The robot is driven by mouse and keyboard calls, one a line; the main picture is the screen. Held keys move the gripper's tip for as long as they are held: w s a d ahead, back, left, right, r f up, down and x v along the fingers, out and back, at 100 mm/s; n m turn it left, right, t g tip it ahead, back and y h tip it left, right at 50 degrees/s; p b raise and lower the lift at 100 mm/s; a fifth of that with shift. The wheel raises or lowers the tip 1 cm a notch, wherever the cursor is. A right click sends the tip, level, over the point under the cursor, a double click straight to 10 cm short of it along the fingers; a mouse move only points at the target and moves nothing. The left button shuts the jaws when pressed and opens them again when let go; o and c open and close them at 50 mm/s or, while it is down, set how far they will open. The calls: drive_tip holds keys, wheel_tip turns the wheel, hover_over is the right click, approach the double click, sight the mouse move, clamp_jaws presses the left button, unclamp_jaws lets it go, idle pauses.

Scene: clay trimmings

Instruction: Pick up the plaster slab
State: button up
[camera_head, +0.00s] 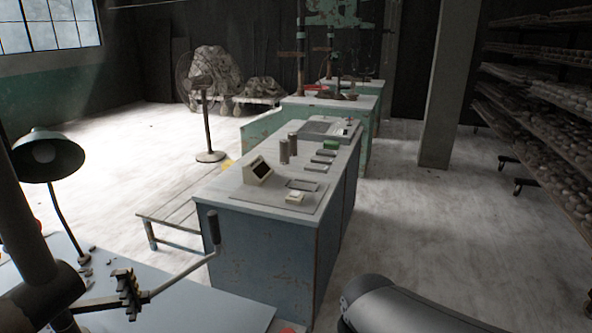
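I cannot tell for certain which thing is the plaster slab. On the near blue cabinet's pale top (236,186), a small whitish block (294,198) lies near the front. Several flat grey pieces (318,168) lie in a row further back, with a green block (331,145) behind them. A dark rounded part, probably a link of my arm (410,310), shows at the bottom right. My gripper is not in view.
A boxy device with a dark screen (258,170) and grey cylinders (288,149) stand on the cabinet. A lamp (48,155) and a lever handle (213,227) are at the near left. Shelving (545,110) lines the right. The floor (430,220) between is clear.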

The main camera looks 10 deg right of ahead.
drive_tip(key=shift+o, duration=0.3)
drive_tip(key=o, duration=1)
